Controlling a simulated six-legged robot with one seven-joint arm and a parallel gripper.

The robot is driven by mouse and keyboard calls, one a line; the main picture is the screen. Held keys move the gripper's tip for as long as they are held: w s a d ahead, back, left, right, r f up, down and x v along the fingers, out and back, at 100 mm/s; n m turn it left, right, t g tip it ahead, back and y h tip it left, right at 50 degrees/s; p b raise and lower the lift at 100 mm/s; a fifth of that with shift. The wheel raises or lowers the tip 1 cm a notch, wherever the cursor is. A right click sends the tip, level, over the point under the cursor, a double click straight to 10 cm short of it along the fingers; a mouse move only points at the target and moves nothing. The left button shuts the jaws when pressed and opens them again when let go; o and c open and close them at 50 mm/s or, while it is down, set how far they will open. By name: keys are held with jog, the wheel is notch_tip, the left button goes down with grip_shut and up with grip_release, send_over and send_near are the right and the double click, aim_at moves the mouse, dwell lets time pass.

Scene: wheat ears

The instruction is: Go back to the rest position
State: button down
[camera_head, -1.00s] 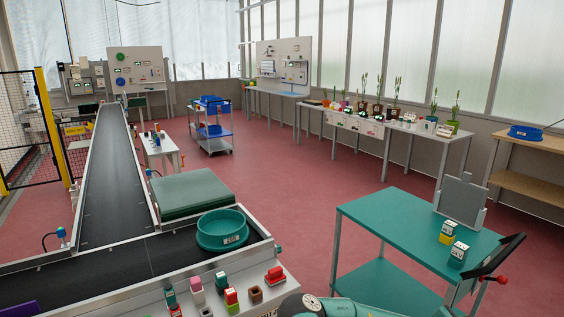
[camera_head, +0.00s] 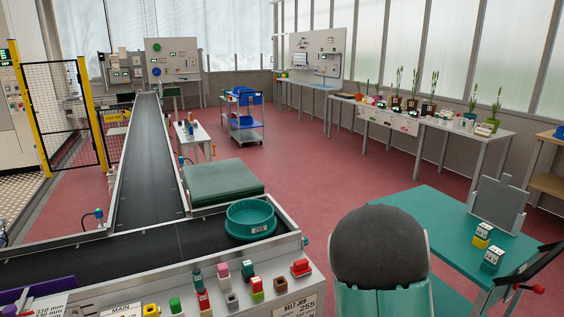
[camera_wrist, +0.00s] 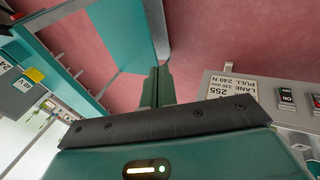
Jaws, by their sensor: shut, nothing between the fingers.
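My gripper (camera_wrist: 157,86) shows in the wrist view as narrow green fingers standing together beyond a dark bar, with nothing between them. Red floor and a teal table (camera_wrist: 120,35) lie beyond it. In the head view, my arm's dark rounded joint and teal housing stand at the lower right, in front of the teal table (camera_head: 455,215). The gripper's fingers cannot be made out in the head view.
A conveyor (camera_head: 150,165) runs along the left, with a green round tub (camera_head: 250,222) on its near section. A control panel with coloured buttons (camera_head: 222,270) borders it. Potted plants (camera_head: 412,100) stand on the far right bench. Red floor is open in the middle.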

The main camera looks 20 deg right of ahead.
jog(key=a+r+m+t+y, duration=0.1)
jog(key=a+r+y, duration=0.1)
jog(key=a+r, duration=0.65)
jog(key=a+r+m+t+y, duration=0.1)
jog(key=a+r+y, duration=0.1)
jog(key=a+r, duration=0.65)
jog(key=s+a+r, duration=0.3)
jog(key=s+a, duration=0.4)
jog(key=a, duration=0.1)
jog(key=s+a+r, duration=0.4)
jog(key=s+a, duration=0.4)
jog(key=shift+a+t+y, duration=0.25)
jog(key=shift+t+y, duration=0.15)
